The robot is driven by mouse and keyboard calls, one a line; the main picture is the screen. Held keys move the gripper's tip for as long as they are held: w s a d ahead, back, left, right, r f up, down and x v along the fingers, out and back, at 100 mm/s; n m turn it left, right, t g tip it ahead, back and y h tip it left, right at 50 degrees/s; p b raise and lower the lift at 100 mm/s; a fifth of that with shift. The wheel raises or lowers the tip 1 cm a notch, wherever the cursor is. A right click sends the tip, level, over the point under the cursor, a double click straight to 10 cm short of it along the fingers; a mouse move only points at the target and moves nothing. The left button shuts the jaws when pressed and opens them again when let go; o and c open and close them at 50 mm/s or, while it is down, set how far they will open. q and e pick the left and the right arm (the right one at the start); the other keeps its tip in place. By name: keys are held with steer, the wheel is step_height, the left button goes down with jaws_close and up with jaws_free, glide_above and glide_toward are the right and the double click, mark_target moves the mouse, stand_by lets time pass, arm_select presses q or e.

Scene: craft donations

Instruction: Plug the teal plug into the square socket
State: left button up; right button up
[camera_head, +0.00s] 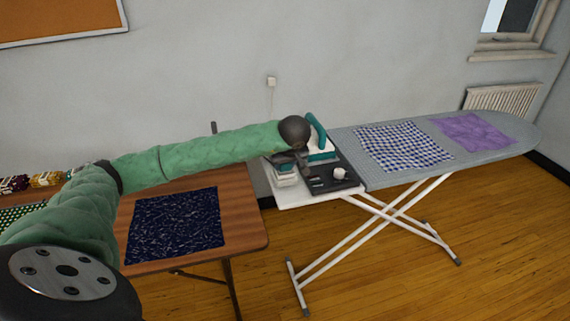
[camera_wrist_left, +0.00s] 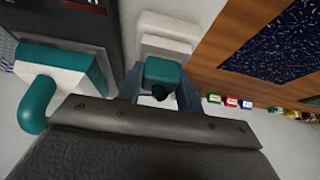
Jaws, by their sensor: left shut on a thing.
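My left gripper (camera_head: 287,159) is at the near left end of the ironing board, over a white block (camera_head: 286,178) that looks like the socket. In the left wrist view my left gripper (camera_wrist_left: 161,90) is shut on the teal plug (camera_wrist_left: 165,72), which has a dark cord end. The plug is in line with the stepped white block (camera_wrist_left: 166,34) just beyond it. The block's opening is hidden, and I cannot tell whether plug and block touch. In the head view the plug is hidden by the gripper. My right gripper is not in view.
A teal and white iron (camera_head: 319,140) stands close beside my gripper; it also shows in the left wrist view (camera_wrist_left: 72,62). A dark tray (camera_head: 347,186) holds small items. Checked cloth (camera_head: 403,146) and purple cloth (camera_head: 475,131) lie on the ironing board (camera_head: 505,150). A wooden table (camera_head: 243,205) stands left.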

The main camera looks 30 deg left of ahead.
arm_select(q)
steer(key=shift+s+d+f, duration=0.1)
steer(key=shift+s+f, duration=0.05)
steer(key=shift+f, duration=0.3)
steer(key=shift+s+d+f, duration=0.1)
steer(key=shift+s+f, duration=0.05)
steer(key=shift+f, duration=0.25)
steer(key=o, duration=1.1)
steer(key=shift+c, duration=0.2)
steer(key=shift+w+d+f, duration=0.1)
steer(key=shift+w+d, duration=0.05)
steer(key=shift+r+b, duration=0.35)
steer(key=shift+r, duration=0.2)
steer(key=v, duration=0.5)
steer(key=b+v, duration=0.1)
steer(key=v, duration=0.2)
steer(key=shift+w+a+r, duration=0.25)
steer(key=shift+r, duration=0.05)
